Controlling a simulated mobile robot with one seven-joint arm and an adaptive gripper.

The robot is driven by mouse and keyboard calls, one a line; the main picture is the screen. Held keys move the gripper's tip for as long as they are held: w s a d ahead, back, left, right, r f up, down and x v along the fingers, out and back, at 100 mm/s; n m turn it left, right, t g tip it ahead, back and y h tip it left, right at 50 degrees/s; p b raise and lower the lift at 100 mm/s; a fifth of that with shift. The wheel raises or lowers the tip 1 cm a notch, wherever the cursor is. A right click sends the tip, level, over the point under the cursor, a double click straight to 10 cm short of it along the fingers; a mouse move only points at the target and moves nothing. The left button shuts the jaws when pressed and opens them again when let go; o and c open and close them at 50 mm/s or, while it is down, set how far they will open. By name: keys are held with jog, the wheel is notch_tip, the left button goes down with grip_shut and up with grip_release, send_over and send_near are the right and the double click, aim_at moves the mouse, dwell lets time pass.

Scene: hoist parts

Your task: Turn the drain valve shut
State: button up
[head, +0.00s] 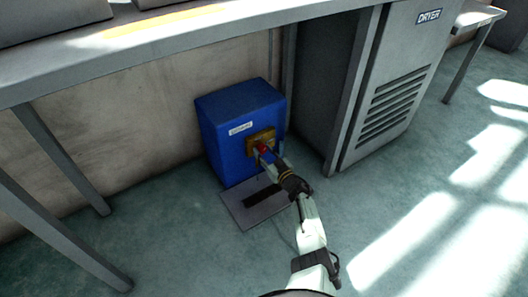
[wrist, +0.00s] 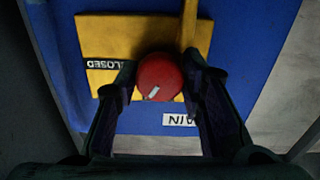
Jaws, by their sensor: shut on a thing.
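The drain valve's red knob (wrist: 158,78) sits in front of a yellow plate (wrist: 108,38) on a blue box (head: 240,115). The knob also shows small in the head view (head: 262,148). The plate bears a "CLOSED" label (wrist: 103,64), partly hidden by a finger. A label ending in "AIN" (wrist: 179,119) is on the blue face. My gripper (wrist: 160,82) is shut on the red knob, one finger on each side.
A grey plate with a dark slot (head: 243,212) lies on the floor before the box. A grey bench (head: 150,30) runs overhead, with legs at left. A dryer cabinet (head: 385,90) stands at right. The floor at right is clear.

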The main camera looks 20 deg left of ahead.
jog(key=m+p, duration=0.1)
jog(key=m, duration=0.5)
jog(key=shift+r+p, duration=0.1)
jog(key=shift+p, duration=0.3)
jog(key=m, duration=0.5)
jog(key=shift+a+m+p, duration=0.1)
jog(key=shift+m+p, duration=0.25)
jog(key=shift+m, duration=0.05)
jog(key=o, duration=1.1)
jog(key=shift+o, duration=0.2)
jog(key=shift+s, duration=0.1)
jog(key=v, duration=0.7)
jog(key=shift+s, duration=0.15)
